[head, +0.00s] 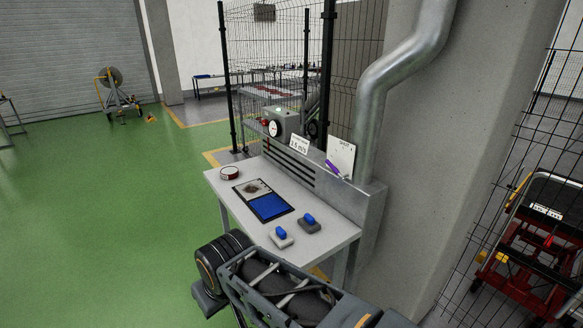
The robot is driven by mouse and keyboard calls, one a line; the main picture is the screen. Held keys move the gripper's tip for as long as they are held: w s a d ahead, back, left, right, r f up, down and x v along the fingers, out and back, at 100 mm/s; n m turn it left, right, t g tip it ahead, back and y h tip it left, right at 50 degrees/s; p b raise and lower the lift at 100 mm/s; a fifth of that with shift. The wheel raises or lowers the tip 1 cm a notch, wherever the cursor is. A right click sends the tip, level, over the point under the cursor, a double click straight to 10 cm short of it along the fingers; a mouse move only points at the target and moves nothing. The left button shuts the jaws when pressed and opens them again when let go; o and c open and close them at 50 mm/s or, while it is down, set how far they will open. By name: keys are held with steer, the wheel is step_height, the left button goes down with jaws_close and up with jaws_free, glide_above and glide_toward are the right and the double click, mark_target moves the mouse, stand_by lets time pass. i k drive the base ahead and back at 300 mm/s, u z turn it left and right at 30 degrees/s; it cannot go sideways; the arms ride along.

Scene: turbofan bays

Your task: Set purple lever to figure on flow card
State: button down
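The purple lever (334,168) is mounted on a white plate (345,156) at the back right of the workbench. It slants from upper left to lower right across the plate's lower left. The plate carries dark marks near its top, too small to read surely. The flow card (299,146) is a small white card standing left of the plate. Its figure looks like 3.5 m/s, though the print is small. My gripper is not clearly in view; dark parts of my own body fill the bottom middle, in front of the bench.
The grey workbench (218,184) bears a dark tray with a blue pad (269,207), two blue-topped blocks (281,237) (309,222) and a red-rimmed round item (229,173). A grey box with a dial (274,128) stands behind. A silver duct (369,110) rises right. Green floor is clear left.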

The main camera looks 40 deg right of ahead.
mark_target(332, 167)
steer(key=z, duration=0.45)
steer(key=i, duration=0.9)
steer(key=z, duration=0.8)
